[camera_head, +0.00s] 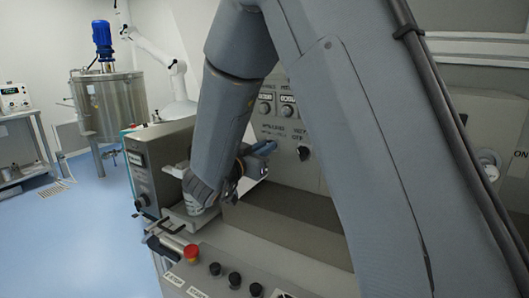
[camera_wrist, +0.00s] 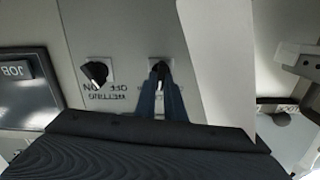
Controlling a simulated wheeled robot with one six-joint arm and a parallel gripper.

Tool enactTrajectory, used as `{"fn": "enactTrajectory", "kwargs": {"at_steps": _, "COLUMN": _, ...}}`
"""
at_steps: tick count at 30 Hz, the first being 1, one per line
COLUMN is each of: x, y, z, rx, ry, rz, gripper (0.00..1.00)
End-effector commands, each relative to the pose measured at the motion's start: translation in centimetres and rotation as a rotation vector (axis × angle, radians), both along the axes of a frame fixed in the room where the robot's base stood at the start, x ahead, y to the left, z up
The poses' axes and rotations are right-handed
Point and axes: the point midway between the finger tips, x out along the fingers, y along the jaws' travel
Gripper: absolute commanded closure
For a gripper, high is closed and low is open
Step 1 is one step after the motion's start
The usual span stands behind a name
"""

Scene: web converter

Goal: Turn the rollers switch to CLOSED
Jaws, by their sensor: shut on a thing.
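In the wrist view, my gripper (camera_wrist: 160,88) is shut on a small black switch knob (camera_wrist: 160,69) on the grey panel. The two blue fingers lie on either side of the knob, and its pointer shows between them. The fingers cover most of its label, so I cannot read its name or which setting it points to. In the head view, my gripper (camera_head: 268,147) reaches the machine's front panel from the left. The fingers hide the held knob there.
A second black knob (camera_wrist: 95,72), marked OFF and ON, sits beside the held one. Two round knobs (camera_head: 276,109) are higher on the panel. A red emergency button (camera_head: 191,252) and several black buttons (camera_head: 235,279) line the front console. A pale strip (camera_wrist: 206,60) stands close to the fingers.

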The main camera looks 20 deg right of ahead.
Motion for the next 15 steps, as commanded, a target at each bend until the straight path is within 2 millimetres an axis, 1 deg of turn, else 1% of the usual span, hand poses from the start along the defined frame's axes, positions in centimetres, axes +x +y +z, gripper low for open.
{"fn": "enactTrajectory", "kwargs": {"at_steps": 6, "x": -0.07, "y": -0.07, "z": -0.22, "rx": 0.126, "ry": -0.127, "rz": 0.001, "gripper": 1.0}}
{"fn": "enactTrajectory", "kwargs": {"at_steps": 15, "x": -0.17, "y": -0.15, "z": -0.19, "rx": 0.245, "ry": -0.245, "rz": 0.0, "gripper": 1.0}}
